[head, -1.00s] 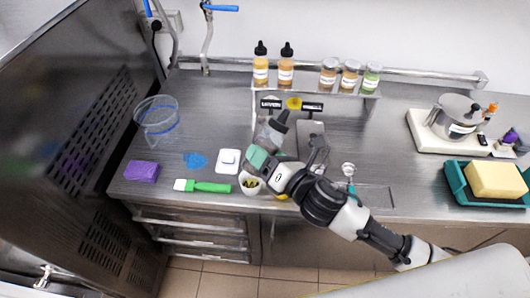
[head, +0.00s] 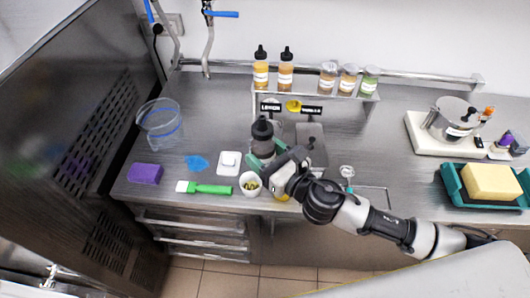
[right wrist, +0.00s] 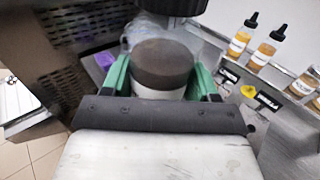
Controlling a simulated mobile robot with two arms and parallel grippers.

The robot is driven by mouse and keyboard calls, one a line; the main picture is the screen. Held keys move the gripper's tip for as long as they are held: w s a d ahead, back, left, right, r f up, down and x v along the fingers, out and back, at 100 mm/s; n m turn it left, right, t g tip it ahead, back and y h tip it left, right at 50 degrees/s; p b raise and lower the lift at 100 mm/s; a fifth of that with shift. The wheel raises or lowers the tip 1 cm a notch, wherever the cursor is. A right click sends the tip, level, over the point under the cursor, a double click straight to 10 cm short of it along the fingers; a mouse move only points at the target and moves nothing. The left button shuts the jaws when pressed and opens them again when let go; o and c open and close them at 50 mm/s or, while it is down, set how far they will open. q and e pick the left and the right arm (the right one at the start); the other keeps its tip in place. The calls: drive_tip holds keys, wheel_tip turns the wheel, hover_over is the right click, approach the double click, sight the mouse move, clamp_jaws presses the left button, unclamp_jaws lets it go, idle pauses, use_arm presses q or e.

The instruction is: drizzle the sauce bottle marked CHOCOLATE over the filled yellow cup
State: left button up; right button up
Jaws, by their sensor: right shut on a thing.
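My right gripper (head: 264,158) is shut on a sauce bottle (head: 263,132) with a black cap and dark brown contents. The bottle stands upright between the green fingers, behind the cups. In the right wrist view the bottle (right wrist: 162,64) fills the space between the fingers (right wrist: 160,82); its label text is not readable. A yellow thing (head: 282,197), perhaps the yellow cup, is mostly hidden under my right wrist. My left gripper is not in view.
A rack (head: 300,92) behind holds dropper bottles and several jars. A green brush (head: 208,189), purple sponge (head: 145,174), white block (head: 229,162) and clear bin (head: 160,124) lie left. A teal tray (head: 455,188) and white scale (head: 415,136) stand right.

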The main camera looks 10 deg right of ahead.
drive_tip(key=shift+s, duration=0.15)
drive_tip(key=s+a, duration=0.2)
drive_tip(key=s, duration=1.2)
drive_tip(key=shift+s+a, duration=0.25)
drive_tip(key=shift+s, duration=0.1)
